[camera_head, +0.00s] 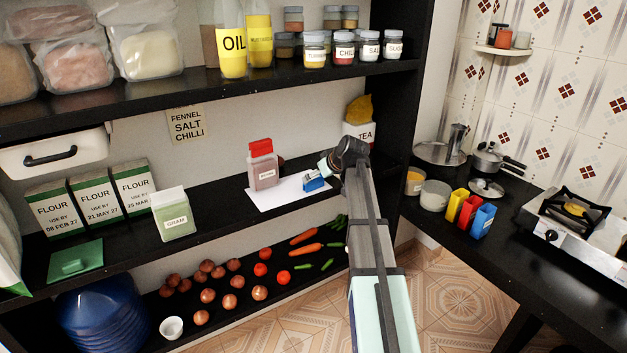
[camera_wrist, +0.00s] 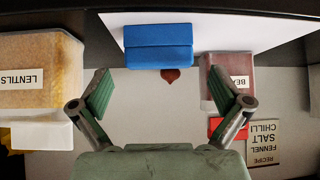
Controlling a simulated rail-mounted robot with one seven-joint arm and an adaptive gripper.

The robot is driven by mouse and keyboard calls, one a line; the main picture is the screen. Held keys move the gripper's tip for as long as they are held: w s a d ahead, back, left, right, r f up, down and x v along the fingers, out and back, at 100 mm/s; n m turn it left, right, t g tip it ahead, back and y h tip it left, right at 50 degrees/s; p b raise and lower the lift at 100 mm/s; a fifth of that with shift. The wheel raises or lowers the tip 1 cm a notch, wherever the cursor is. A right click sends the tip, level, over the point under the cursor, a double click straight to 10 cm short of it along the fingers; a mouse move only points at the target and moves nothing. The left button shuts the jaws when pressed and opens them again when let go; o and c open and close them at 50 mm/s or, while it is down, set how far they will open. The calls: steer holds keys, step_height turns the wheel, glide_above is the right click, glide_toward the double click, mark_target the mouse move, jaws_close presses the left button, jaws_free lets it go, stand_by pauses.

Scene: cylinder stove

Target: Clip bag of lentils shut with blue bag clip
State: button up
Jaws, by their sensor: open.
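A blue block-shaped clip (camera_head: 314,181) rests on a white sheet on the middle shelf. In the wrist view the blue clip (camera_wrist: 158,46) is ahead of my gripper (camera_wrist: 163,93), roughly centred between its green fingers. The fingers are spread, with nothing between them. In the head view my gripper (camera_head: 330,163) is close beside the clip; my arm covers part of this area. A tan pack labelled LENTILS (camera_wrist: 40,60) shows upside down at the left of the wrist view.
Flour boxes (camera_head: 90,205) stand left. The upper shelf (camera_head: 200,83) is overhead.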

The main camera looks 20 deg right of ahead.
steer(key=shift+p+x, duration=1.2)
steer(key=shift+x, duration=1.35)
steer(key=shift+w+f, duration=0.25)
steer(key=shift+w, duration=0.1)
steer(key=shift+c, duration=0.4)
steer(key=c, duration=0.8)
